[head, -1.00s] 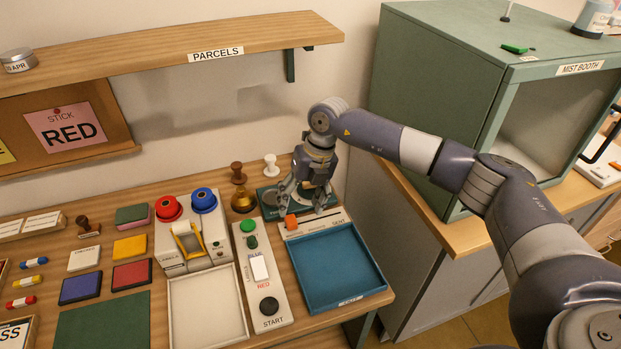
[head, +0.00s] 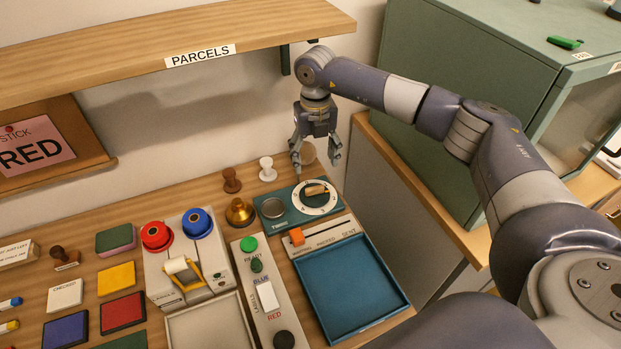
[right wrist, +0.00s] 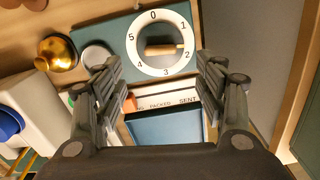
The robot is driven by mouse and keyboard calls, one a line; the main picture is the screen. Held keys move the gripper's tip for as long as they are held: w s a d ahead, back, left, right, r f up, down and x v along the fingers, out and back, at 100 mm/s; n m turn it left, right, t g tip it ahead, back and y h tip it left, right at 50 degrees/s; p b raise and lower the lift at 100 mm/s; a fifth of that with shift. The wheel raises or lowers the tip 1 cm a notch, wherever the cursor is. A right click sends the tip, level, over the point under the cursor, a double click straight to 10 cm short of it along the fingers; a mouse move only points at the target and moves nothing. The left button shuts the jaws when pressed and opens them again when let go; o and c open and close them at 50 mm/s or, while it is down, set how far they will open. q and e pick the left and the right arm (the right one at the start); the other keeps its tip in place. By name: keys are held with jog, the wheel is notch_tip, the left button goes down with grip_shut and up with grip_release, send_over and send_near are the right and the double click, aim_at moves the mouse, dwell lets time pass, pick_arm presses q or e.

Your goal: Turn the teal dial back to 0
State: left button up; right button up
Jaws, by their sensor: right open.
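The teal dial box (head: 291,222) stands at the back right of the table. On it is a white ring (head: 334,205) with a wooden pointer knob (head: 316,190). In the right wrist view the ring (right wrist: 135,50) shows the numbers 0 to 5. The wooden knob (right wrist: 165,50) lies nearly level across it, one end between 1 and 2, its dark end between 4 and 5. My right gripper (head: 316,164) is open and empty, above and behind the dial in the head view, not touching it. My left gripper is out of view.
A brass weight (head: 240,212) and two stamps stand left of the dial box. In front are an orange slider (head: 297,236) and a blue tray (head: 350,283). The parcels shelf (head: 170,45) overhangs the back; the green mist booth (head: 470,70) is at the right.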

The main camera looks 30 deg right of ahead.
aim_at(315, 187)
jog(key=f, duration=0.2)
jog(key=f+p, duration=0.1)
jog(key=f, duration=0.1)
jog(key=shift+s, duration=0.35)
jog(key=f+p, duration=0.1)
jog(key=f, duration=0.4)
jog(key=shift+w+f, duration=0.15)
jog(key=shift+w, duration=0.05)
jog(key=shift+f, duration=0.5)
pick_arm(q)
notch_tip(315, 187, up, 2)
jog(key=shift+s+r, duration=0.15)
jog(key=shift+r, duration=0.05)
pick_arm(e)
jog(key=c, duration=0.9)
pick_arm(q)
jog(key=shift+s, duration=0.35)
pick_arm(e)
jog(key=shift+c, duration=0.8)
